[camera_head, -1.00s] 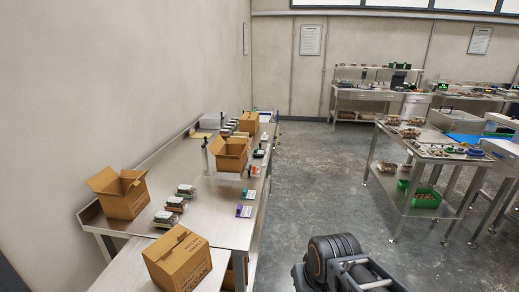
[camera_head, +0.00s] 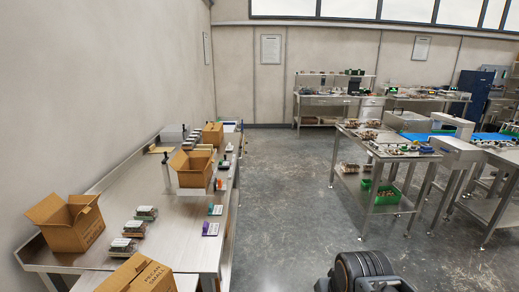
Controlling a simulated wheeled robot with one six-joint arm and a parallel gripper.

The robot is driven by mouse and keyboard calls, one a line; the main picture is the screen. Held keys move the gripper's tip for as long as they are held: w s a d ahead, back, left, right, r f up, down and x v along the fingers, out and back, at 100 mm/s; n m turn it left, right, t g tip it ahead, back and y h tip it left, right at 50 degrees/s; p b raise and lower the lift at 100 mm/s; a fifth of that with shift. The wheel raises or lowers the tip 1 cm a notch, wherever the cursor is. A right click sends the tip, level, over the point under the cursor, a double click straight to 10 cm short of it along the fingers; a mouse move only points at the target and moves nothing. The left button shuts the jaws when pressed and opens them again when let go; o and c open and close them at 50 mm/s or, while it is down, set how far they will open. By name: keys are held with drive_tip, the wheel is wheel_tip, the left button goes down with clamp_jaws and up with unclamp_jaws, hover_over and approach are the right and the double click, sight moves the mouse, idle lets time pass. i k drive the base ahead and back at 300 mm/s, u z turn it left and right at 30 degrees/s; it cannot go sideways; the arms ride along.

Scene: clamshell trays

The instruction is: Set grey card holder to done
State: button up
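Small card holders lie along the right edge of the long steel table (camera_head: 185,215). One has a purple part (camera_head: 210,228) and one a green part (camera_head: 215,210). Farther back, a small dark-and-white item (camera_head: 224,164) lies near the same edge; I cannot tell whether it is the grey card holder. Any marking on the holders is too small to read. A dark part of my own arm (camera_head: 365,270) shows at the bottom right, well apart from the table. My gripper's fingers are not in view.
Open cardboard boxes (camera_head: 72,223) and (camera_head: 192,168) stand on the table, with filled clamshell trays (camera_head: 134,228) between them. Another box (camera_head: 138,275) is at the front. A steel table with trays (camera_head: 385,148) and a green bin (camera_head: 381,192) stands right. Grey floor between is clear.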

sight(218, 167)
drive_tip(key=z, duration=0.45)
drive_tip(key=i, duration=1.85)
drive_tip(key=u, duration=0.4)
drive_tip(key=i, duration=1)
drive_tip(key=u, duration=1.45)
drive_tip(key=i, duration=0.6)
drive_tip(key=u, duration=0.5)
